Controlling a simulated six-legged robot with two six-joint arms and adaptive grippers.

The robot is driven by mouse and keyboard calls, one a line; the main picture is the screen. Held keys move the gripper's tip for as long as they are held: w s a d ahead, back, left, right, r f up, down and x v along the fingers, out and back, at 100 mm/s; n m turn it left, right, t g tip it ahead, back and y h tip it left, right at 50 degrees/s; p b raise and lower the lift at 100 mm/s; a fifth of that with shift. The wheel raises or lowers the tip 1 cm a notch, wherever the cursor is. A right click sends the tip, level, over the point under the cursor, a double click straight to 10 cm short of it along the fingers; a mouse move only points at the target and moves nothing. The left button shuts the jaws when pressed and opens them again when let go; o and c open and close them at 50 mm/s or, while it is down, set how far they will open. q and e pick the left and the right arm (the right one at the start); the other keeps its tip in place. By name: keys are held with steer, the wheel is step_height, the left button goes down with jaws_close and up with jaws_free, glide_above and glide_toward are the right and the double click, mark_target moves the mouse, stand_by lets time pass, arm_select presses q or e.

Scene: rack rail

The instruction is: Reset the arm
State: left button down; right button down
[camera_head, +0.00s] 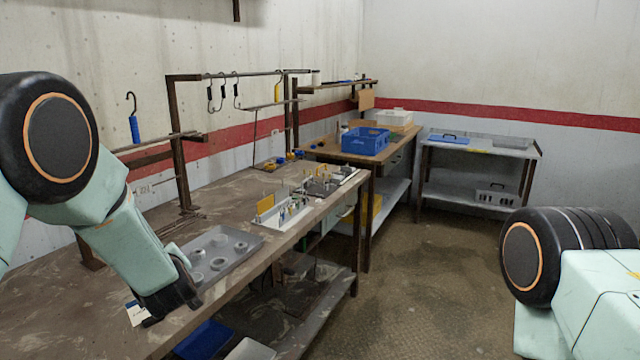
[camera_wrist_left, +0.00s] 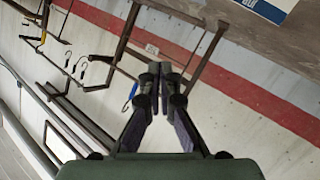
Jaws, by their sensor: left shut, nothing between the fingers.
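My left arm comes in from the left in the head view. Its gripper (camera_head: 172,303) hangs low over the near part of the workbench (camera_head: 90,318), left of a grey tray. The left wrist view shows its two fingers (camera_wrist_left: 160,75) closed together with nothing between them. Behind them are the wall with its red stripe and the rack rail. My right arm shows only as a joint and link at the right edge of the head view; its gripper is out of the picture.
The grey tray (camera_head: 226,252) holds several ring-shaped parts. A white box of small parts (camera_head: 290,216) stands beyond it. The dark rail (camera_head: 235,74) with hooks runs along the wall. A blue crate (camera_head: 365,140) sits on the farther table. The floor right of the bench is clear.

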arm_select(q)
steer(key=s+d+f+m+g+h+b, duration=0.2)
steer(key=s+d+f+m+g+h, duration=0.15)
steer(key=s+f, duration=0.8)
steer(key=s+d+f+m+g+h+b, duration=0.1)
steer(key=s+d+f+m+g+h, duration=0.3)
steer(key=s+f, duration=0.8)
steer(key=s+d+f+m+g+b, duration=0.1)
steer(key=s+f, duration=0.3)
steer(key=s, duration=0.4)
steer(key=s+d+f+m+g+b, duration=0.1)
steer(key=s+f, duration=0.3)
steer(key=s, duration=0.5)
steer(key=s+d+f+m+g+b, duration=0.1)
steer(key=s+f+g+b, duration=0.1)
steer(key=s, duration=0.7)
steer(key=shift+f+g+b, duration=0.3)
steer(key=shift+f+g, duration=0.35)
steer(key=shift+f, duration=0.25)
steer(key=shift+s+m, duration=0.1)
steer(key=shift+m, duration=0.15)
